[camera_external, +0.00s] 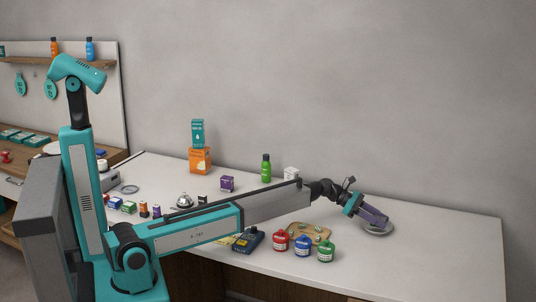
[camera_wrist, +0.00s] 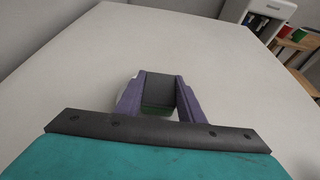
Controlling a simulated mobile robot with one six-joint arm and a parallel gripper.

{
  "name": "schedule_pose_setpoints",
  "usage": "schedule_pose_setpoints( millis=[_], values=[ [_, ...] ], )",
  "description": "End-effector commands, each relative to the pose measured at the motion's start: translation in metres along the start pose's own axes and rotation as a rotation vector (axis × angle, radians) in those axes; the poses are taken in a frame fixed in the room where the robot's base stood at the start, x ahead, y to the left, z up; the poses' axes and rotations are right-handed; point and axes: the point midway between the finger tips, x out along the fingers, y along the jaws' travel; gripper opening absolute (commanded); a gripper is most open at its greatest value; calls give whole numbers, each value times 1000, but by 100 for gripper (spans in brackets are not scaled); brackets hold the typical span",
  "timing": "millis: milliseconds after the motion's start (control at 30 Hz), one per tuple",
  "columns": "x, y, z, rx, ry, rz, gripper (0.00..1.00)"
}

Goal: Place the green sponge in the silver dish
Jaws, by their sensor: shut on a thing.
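The silver dish (camera_external: 378,230) lies on the white counter toward its right end. My gripper (camera_external: 374,216) is over the dish, pointing down to the right, and partly covers it. In the wrist view, the purple fingers of my gripper (camera_wrist: 159,97) are shut on the green sponge (camera_wrist: 157,109), which shows as a dark grey face with a green strip below. I cannot make out the sponge in the external view. Whether the sponge touches the dish cannot be told. The dish is mostly hidden in the wrist view.
Red (camera_external: 281,241), blue (camera_external: 303,245) and green (camera_external: 326,251) jars stand at the counter's front, left of the dish. A tan tray (camera_external: 296,226) lies behind them. The counter right of the dish is clear.

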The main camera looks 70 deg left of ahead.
Motion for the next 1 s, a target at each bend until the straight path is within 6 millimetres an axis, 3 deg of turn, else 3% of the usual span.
schedule_pose_setpoints(
  millis=[133,600,633,667,1000],
  values=[
    [4,0,-11,-2,0,0,14],
    [6,0,-14,0,-1,1,14],
    [6,0,-14,0,-1,1,40],
    [6,0,-14,0,-1,1,42],
    [5,0,-12,0,-1,1,42]
  ],
)
